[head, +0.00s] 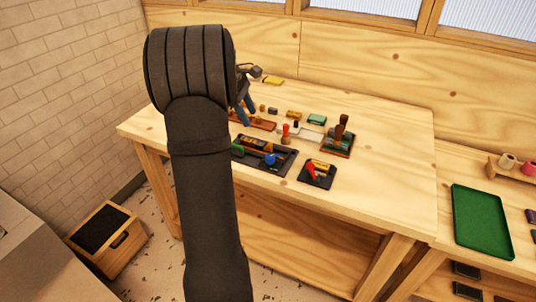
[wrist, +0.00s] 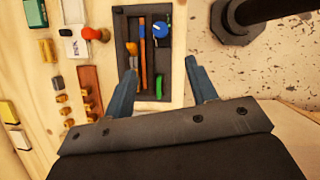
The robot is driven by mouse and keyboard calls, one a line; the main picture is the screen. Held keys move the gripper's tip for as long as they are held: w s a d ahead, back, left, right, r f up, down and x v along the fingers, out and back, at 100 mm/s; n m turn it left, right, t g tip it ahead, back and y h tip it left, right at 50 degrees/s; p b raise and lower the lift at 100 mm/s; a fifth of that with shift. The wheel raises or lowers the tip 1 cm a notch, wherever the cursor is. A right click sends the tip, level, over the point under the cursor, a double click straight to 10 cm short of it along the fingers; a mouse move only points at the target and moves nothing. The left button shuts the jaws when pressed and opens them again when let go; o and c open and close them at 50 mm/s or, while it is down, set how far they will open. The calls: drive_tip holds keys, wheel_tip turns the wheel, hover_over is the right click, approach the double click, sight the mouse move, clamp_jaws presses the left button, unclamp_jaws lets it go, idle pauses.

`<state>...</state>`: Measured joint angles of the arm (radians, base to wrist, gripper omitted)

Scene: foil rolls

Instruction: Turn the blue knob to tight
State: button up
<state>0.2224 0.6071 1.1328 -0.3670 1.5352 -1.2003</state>
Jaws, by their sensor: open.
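The blue knob (head: 270,159) is on a dark tray-like panel (head: 283,168) near the front of the wooden table. In the wrist view the blue knob (wrist: 159,28) has a pale pointer mark, and it sits at the top right of the dark panel (wrist: 121,38). My gripper (wrist: 163,75) is open and empty, its two blue fingers apart over the near end of the panel, short of the knob. In the head view my gripper (head: 246,106) is partly hidden behind my arm. I cannot read any tight marking.
Orange and green pieces lie in the panel. A red-handled device (head: 312,171) stands right of it. A red-topped piece (wrist: 91,33), small blocks and stamps lie nearby. The table's right part is clear. A green tray (head: 481,222) is on another table.

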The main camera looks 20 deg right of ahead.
sight(269, 156)
drive_tip(key=x, duration=1.6)
drive_tip(key=shift+s+d+f, duration=0.1)
drive_tip(key=shift+d+f, duration=0.05)
drive_tip(key=shift+f, duration=0.2)
drive_tip(key=c, duration=1)
